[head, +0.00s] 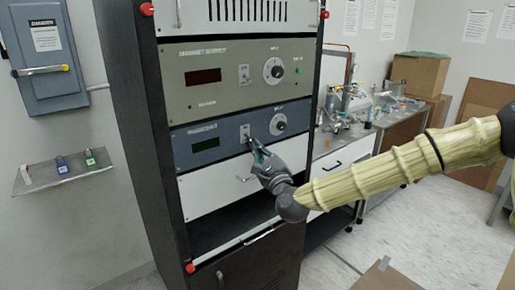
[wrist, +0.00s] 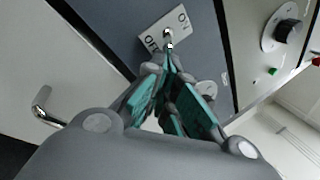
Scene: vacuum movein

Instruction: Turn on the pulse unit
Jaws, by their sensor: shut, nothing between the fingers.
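The blue-grey unit (head: 222,138) in the rack seems to be the pulse unit; its label is too blurred to read surely. It has a dark green display (head: 206,144), a knob (head: 278,123) and a switch plate (head: 245,132). In the wrist view the plate (wrist: 150,40) reads ON at upper right and OFF at lower left. A small metal toggle lever (wrist: 168,36) stands on it; I cannot tell which way it is set. My gripper (head: 257,149) is shut and empty, its fingertips (wrist: 171,62) right at the lever. I cannot tell whether they touch it.
A beige unit (head: 235,80) with a dark red display, its own switch and knob sits just above. A white panel with metal handles (head: 215,190) lies below. A cluttered bench (head: 340,155) stands to the right of the rack. A grey electrical box (head: 50,60) hangs at left.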

